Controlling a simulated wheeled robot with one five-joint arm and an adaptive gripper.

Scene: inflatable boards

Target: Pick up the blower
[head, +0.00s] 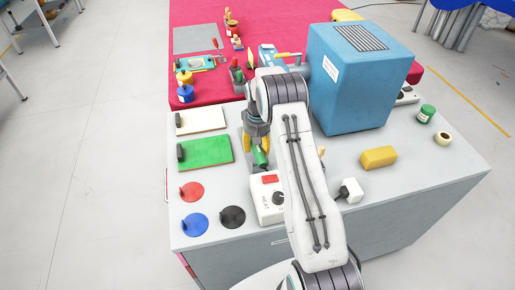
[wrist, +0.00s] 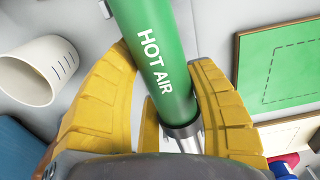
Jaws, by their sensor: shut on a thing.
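The blower (wrist: 150,55) is a green cylinder marked "HOT AIR" with a dark collar and a metal nozzle at its lower end in the wrist view. My gripper (wrist: 160,75) has its yellow fingers shut around the green barrel. In the head view my gripper (head: 257,143) points down over the grey worktop, left of my arm, with part of the green blower (head: 260,157) showing below the fingers. I cannot tell whether the blower touches the worktop.
A white control box (head: 268,203) stands just in front. A green board (head: 205,153) and a white board (head: 201,120) lie to the left. Coloured discs (head: 192,191) lie front left. A large blue box (head: 350,80) stands behind right, and a yellow block (head: 379,157) lies right.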

